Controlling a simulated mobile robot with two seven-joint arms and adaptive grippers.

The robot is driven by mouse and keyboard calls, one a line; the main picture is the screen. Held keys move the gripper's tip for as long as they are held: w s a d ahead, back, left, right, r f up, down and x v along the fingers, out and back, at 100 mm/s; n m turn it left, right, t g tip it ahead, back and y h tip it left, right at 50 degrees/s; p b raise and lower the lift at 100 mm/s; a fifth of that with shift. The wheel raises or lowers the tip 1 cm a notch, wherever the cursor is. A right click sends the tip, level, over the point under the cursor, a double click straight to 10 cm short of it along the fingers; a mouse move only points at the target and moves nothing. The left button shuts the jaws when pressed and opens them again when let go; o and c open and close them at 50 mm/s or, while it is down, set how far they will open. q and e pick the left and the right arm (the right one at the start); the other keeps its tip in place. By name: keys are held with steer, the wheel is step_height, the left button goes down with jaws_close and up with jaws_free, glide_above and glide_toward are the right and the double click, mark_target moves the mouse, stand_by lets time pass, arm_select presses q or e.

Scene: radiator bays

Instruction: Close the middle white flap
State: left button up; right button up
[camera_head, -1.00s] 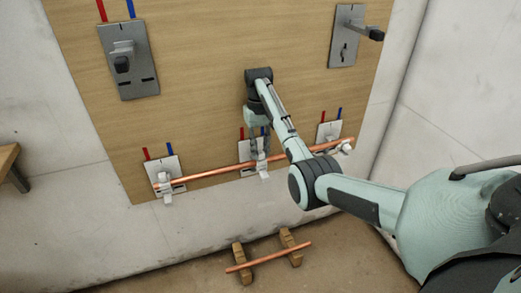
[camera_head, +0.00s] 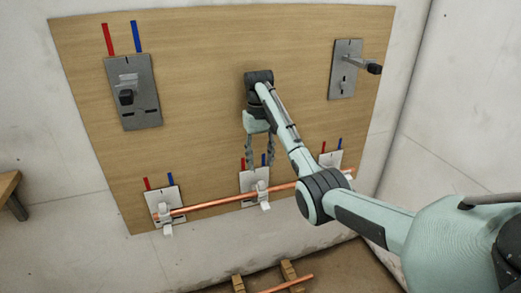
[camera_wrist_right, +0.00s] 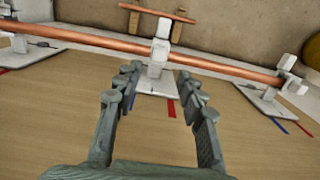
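The middle white flap (camera_head: 265,205) sticks out below the copper pipe (camera_head: 225,201) on the middle white clip (camera_head: 261,187). In the right wrist view the flap (camera_wrist_right: 163,28) lies beyond the pipe (camera_wrist_right: 215,65). I cannot tell whether it is latched. My right gripper (camera_head: 260,163) is just above the middle clip, pointing down along the board. In the wrist view its two fingers (camera_wrist_right: 158,85) are spread and empty, with the clip beyond and between their tips, seemingly apart from them. My left gripper is not in view.
The pipe runs across three white clips; the left one (camera_head: 166,217) shows its flap, and the right one (camera_head: 331,160) is partly behind my arm. Grey plates with knobs (camera_head: 134,93) and a lever (camera_head: 347,70) sit higher.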

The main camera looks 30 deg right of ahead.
step_height(320, 180, up, 4)
steer(key=shift+w+d, duration=0.1)
stand_by(0.9)
